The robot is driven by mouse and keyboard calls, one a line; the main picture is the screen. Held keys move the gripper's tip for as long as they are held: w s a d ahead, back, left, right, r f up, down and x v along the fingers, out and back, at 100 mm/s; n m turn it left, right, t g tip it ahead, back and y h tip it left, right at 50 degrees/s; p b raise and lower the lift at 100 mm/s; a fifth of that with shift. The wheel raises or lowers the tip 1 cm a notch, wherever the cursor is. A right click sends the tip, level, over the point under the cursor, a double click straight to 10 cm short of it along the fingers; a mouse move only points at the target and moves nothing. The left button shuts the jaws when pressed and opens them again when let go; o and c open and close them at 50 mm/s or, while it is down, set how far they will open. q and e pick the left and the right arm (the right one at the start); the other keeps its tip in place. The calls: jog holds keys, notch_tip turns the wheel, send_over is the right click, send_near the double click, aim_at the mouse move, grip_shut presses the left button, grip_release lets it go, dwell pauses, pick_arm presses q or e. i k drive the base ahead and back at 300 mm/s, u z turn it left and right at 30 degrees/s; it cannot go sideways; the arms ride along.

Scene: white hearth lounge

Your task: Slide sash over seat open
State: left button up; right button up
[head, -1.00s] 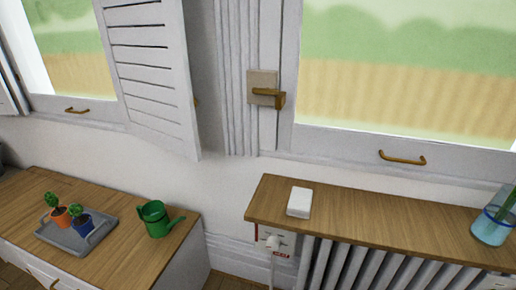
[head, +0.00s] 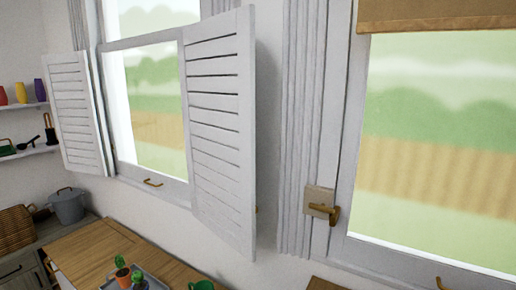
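A left sash window (head: 150,100) stands between two white louvred shutters, both swung open. Its lower sash is down on the sill, with a brass pull (head: 153,183) on the bottom rail. A right window (head: 440,140) has a brass lever handle (head: 322,210) on its left frame, and a second brass pull (head: 441,284) shows at the bottom edge. No seat is in view, so I cannot tell which sash is over it. Neither of my grippers is in view.
The right shutter (head: 222,130) juts into the room beside the left window. Below is a wooden-topped cabinet (head: 90,250) with potted cacti and a green watering can (head: 201,285). A grey pot (head: 68,206) and wall shelves (head: 25,150) are at far left. A tan blind (head: 440,15) hangs top right.

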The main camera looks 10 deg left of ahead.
aim_at(178, 188)
jog(key=u, duration=1.25)
